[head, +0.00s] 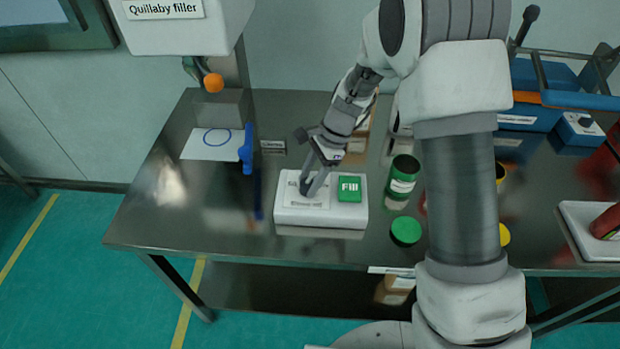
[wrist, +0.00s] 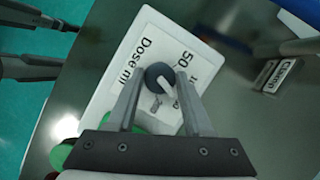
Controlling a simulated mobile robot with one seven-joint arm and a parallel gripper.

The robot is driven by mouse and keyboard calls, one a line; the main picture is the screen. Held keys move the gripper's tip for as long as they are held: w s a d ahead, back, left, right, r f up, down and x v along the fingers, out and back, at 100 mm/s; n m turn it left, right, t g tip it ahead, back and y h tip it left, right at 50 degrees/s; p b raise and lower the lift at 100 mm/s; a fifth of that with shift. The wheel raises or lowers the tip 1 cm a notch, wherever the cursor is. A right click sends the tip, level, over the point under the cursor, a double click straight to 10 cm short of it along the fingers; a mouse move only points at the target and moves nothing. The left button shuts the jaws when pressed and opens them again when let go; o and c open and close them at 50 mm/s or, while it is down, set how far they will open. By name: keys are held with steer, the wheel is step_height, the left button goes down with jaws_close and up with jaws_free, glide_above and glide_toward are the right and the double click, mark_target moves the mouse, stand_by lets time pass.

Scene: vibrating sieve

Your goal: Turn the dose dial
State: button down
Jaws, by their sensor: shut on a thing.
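The dose dial (wrist: 160,75) is a dark round knob with a pale pointer mark, set on a white control box (wrist: 128,55) printed with "Dose ml" and "50". My gripper (wrist: 161,82) is shut on the dial, with one finger at each side of it. In the head view my gripper (head: 306,188) reaches down onto the left part of the white box (head: 318,219). The dial itself is mostly hidden there behind the fingers. A green "Fill" button (head: 349,188) sits on the right part of the box.
An open green jar (head: 402,182) and a green lid (head: 405,231) stand right of the box. A blue upright part (head: 246,150) and a white sheet with a blue ring (head: 208,144) are at left. The steel table (head: 160,222) is clear at its front left.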

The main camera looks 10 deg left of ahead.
steer(key=n, duration=0.2)
steer(key=n+g+h+p, duration=0.1)
steer(key=n, duration=0.1)
steer(key=shift+w+a+r, duration=0.1)
steer(key=shift+w, duration=0.05)
steer(key=n+h, duration=0.1)
steer(key=n, duration=0.1)
steer(key=n+g, duration=0.1)
steer(key=n, duration=0.1)
steer(key=shift+a+n+h+p, duration=0.1)
steer(key=shift+n+h+p, duration=0.2)
steer(key=shift+h+p, duration=0.1)
steer(key=n, duration=0.2)
steer(key=n+h, duration=0.1)
steer(key=n, duration=0.1)
steer(key=shift+a+n+h, duration=0.15)
steer(key=shift+n+h, duration=0.95)
steer(key=shift+n, duration=1.2)
steer(key=shift+c, duration=1.5)
jaws_free()
